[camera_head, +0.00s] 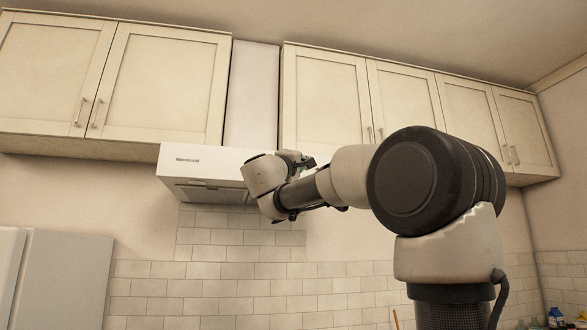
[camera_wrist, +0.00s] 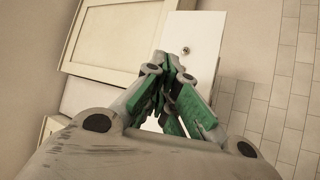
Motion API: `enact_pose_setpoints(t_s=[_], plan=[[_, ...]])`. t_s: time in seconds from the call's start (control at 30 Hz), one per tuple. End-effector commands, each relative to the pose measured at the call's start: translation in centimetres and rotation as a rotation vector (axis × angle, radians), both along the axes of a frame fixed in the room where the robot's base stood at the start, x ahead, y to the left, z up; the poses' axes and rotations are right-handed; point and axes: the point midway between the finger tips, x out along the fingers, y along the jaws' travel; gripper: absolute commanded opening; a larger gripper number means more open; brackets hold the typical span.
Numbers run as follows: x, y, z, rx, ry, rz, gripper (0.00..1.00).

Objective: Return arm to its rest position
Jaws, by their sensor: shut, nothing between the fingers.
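My gripper (camera_wrist: 170,66) fills the middle of the wrist view. Its green-padded fingers are together, with nothing held between them. In the head view my arm reaches from the right toward the middle, bent at the wrist. The gripper (camera_head: 306,163) is small there and partly hidden by my wrist. It appears in front of the white range hood (camera_head: 190,160), and I cannot tell the distance between them. No washer shows in either view.
Cream upper cabinets hang left (camera_head: 160,80) and right (camera_head: 320,95) of the hood, doors shut. White tiles (camera_head: 200,285) cover the wall below. A pale tall panel (camera_head: 65,285) stands at lower left. Small bottles (camera_head: 556,316) stand at lower right. The wrist view shows a cabinet (camera_wrist: 115,38) and tiles (camera_wrist: 288,90), tilted.

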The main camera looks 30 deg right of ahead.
Motion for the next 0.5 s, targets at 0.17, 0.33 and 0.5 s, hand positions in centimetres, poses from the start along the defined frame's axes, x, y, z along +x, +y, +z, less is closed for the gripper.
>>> enact_pose_setpoints(t_s=[0.17,0.33,0.5], plan=[[-0.90,0.25,-0.02,0.000,0.000,0.000,0.00],[-0.91,0.25,-0.02,0.001,0.001,0.000,0.00],[-0.90,0.24,-0.03,0.001,0.001,0.000,0.00]])
